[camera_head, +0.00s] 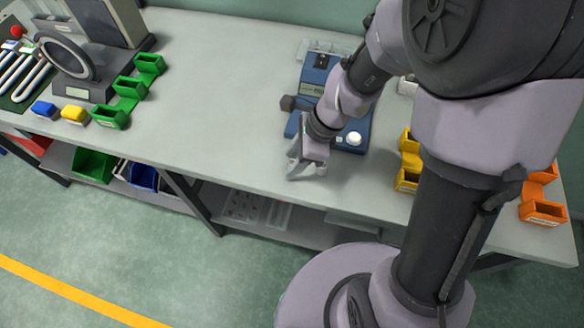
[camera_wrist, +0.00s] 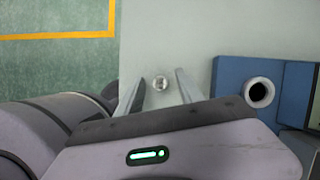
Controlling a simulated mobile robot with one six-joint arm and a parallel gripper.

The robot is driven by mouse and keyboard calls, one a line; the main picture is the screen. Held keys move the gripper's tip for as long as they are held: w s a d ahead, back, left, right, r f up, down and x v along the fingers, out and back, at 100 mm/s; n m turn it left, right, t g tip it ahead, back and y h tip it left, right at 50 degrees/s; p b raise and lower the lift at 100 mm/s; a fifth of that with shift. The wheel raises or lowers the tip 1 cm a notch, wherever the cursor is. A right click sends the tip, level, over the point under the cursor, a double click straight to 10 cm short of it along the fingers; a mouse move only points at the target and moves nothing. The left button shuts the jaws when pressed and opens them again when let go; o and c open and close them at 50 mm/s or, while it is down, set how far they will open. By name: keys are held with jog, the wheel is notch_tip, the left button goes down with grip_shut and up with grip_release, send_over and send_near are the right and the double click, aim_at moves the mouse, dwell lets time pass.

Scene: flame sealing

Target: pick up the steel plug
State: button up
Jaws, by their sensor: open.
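The steel plug (camera_wrist: 161,84) shows in the wrist view as a small round metallic piece on the pale bench top. It lies between and slightly beyond the two fingertips, with a gap on both sides. My gripper (camera_wrist: 160,82) is open and empty, its fingers on either side of the plug's line. In the head view my gripper (camera_head: 306,170) is low over the bench near its front edge, in front of the blue device. The plug cannot be made out in the head view. How high the fingers are above the bench is hard to tell.
The blue device (camera_head: 313,76) stands just behind my gripper; its white round part shows in the wrist view (camera_wrist: 260,92). Yellow bins (camera_head: 408,178) stand to the right, green bins (camera_head: 131,88) to the left. The bench (camera_head: 215,105) between is clear.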

grip_shut()
jog(key=shift+r, duration=0.1)
